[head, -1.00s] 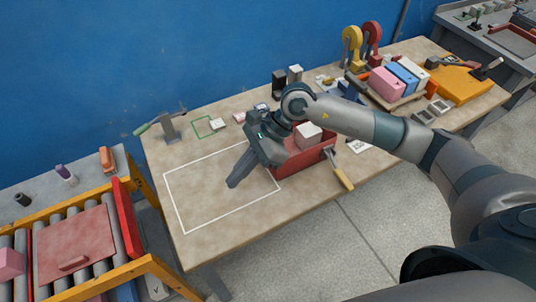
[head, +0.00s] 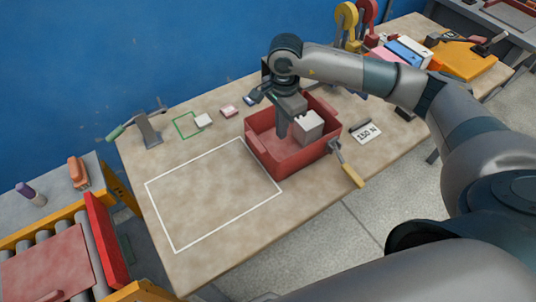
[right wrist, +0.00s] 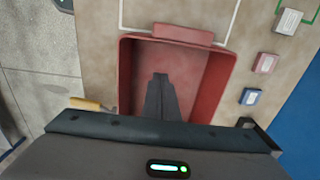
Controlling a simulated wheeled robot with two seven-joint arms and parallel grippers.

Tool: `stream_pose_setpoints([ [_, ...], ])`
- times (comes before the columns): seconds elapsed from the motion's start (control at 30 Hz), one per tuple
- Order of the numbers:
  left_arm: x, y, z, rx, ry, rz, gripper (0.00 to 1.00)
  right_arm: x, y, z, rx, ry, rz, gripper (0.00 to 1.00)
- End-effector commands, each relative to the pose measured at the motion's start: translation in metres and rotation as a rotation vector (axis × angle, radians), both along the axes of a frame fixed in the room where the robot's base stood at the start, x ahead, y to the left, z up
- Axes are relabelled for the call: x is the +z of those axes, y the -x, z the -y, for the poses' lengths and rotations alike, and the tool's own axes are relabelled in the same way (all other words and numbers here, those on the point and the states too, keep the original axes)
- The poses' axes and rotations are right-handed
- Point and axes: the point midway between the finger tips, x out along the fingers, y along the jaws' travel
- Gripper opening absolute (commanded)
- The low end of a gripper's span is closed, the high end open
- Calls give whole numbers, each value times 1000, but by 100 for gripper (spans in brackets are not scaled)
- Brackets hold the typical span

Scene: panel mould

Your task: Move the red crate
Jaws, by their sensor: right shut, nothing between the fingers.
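The red crate (head: 297,160) stands on the workbench, its left end at the right edge of a white outlined rectangle (head: 162,225). A pale block (head: 309,125) is in the right part of the crate. My right gripper (head: 283,134) points down into the open left part of the crate, beside the block. Its fingers are together and hold nothing. In the right wrist view the shut fingers (right wrist: 160,77) show against the crate's floor, and the crate's wall (right wrist: 218,85) shows at right. The gripper body hides the crate's near part there. My left gripper is out of view.
A yellow-handled tool (head: 348,170) lies by the crate's front right corner. A card marked 150 N (head: 367,132) lies to its right. Small blocks (head: 204,120) and a clamp (head: 148,130) are at the back left. The outlined area is clear.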

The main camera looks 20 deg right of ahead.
Motion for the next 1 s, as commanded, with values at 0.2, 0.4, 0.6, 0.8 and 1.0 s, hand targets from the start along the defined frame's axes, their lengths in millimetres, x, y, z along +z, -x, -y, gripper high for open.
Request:
stream_pose_setpoints([
  [0.2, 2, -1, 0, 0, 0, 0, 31, -3, 0, -1, 0, -1, -1, 0],
  [0.4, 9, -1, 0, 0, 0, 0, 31, -16, 1, -1, -1, -3, -3, 0],
  [0.6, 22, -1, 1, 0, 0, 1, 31, -44, 1, -1, -2, -2, -5, 0],
  [0.8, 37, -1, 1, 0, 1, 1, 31, -80, 2, -1, -1, -2, -6, 0],
  [1.0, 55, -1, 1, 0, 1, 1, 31, -96, 2, -15, 3, -5, -2, 0],
])
